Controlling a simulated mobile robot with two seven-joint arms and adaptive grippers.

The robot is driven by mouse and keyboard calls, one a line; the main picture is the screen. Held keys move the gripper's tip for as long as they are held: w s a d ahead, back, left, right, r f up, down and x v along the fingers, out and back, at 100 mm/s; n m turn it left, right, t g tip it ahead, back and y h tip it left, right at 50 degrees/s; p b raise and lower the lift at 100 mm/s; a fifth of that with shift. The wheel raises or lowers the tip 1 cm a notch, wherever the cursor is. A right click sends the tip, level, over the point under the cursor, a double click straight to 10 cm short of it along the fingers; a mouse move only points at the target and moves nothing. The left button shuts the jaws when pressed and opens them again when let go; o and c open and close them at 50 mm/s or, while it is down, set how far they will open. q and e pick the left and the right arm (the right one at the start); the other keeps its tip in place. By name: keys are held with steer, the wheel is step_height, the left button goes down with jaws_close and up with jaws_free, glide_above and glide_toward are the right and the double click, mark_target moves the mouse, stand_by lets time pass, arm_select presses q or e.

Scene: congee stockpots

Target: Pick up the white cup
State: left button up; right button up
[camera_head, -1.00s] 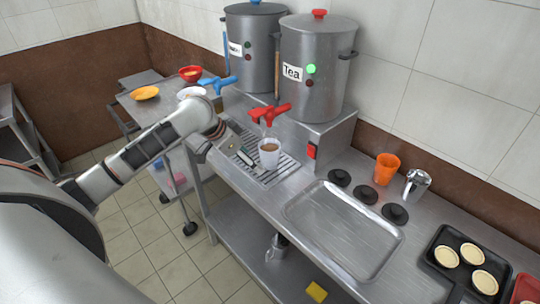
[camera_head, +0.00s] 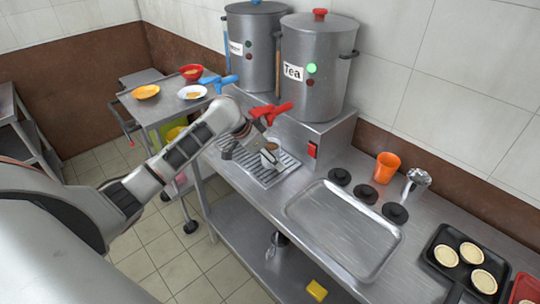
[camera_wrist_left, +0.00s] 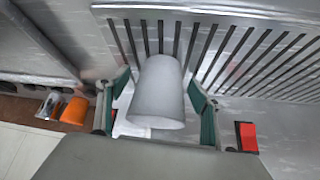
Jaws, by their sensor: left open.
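The white cup (camera_head: 271,147) stands on the slatted drip grate (camera_head: 284,174) below the red tap (camera_head: 270,112) of the tea pot (camera_head: 316,90). In the left wrist view the white cup (camera_wrist_left: 160,92) sits between the two fingers. My left gripper (camera_head: 258,152) is at the cup, its fingers open on either side, with gaps visible between fingers and cup. The fingers also show in the left wrist view (camera_wrist_left: 161,98). My right gripper is not in view.
A second pot (camera_head: 252,50) with a blue tap (camera_head: 219,82) stands beside the tea pot. Right of the grate are an empty metal tray (camera_head: 343,230), black knobs (camera_head: 366,194), an orange cup (camera_head: 386,167) and a metal vessel (camera_head: 417,179).

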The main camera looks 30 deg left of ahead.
arm_select(q)
steer(key=c, duration=1.4)
steer(key=shift+c, duration=0.5)
steer(key=shift+r, duration=0.2)
